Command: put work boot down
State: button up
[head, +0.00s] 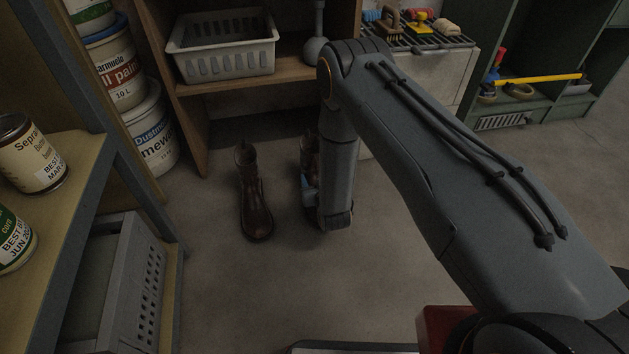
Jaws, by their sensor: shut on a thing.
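A brown leather work boot (256,198) stands upright on the grey floor, left of my arm. A second brown boot (308,156) shows only in part beside and behind the end of my arm. My gripper (311,196) is low near the floor at this second boot, mostly hidden by my own wrist. It is shut on that boot. The boot's lower part is hidden, so I cannot tell whether its sole touches the floor.
A wooden shelf (240,84) holding a white basket (224,58) stands behind the boots. Stacked paint buckets (150,135) and a shelf with cans (36,152) are at the left. A grey crate (118,290) sits low left. The floor in front of the boots is clear.

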jog(key=o, duration=1.5)
jog(key=shift+o, duration=0.2)
jog(key=p+v, duration=0.5)
jog(key=v, duration=0.6)
jog(key=shift+s+r+p, duration=0.3)
jog(key=s+a+r+n+g, duration=0.1)
jog(key=a+r+g, duration=0.3)
jog(key=r, duration=0.6)
jog(key=a+r+g, duration=0.1)
jog(key=a+r, duration=0.4)
jog(key=r, duration=0.5)
jog(key=s+d+r+n+g+h, duration=0.15)
jog(key=s+r+g, duration=0.35)
jog(key=s+r, duration=1.3)
jog(key=s+d+r+g, duration=0.1)
jog(key=s+d+r, duration=0.2)
jog(key=s, duration=0.5)
jog(key=s+d+r+n+g, duration=0.1)
jog(key=s+d+r+g, duration=0.1)
jog(key=s, duration=0.6)
jog(key=shift+s+d+r+h, duration=0.4)
jog(key=shift+d+r, duration=0.3)
jog(key=shift+d, duration=0.25)
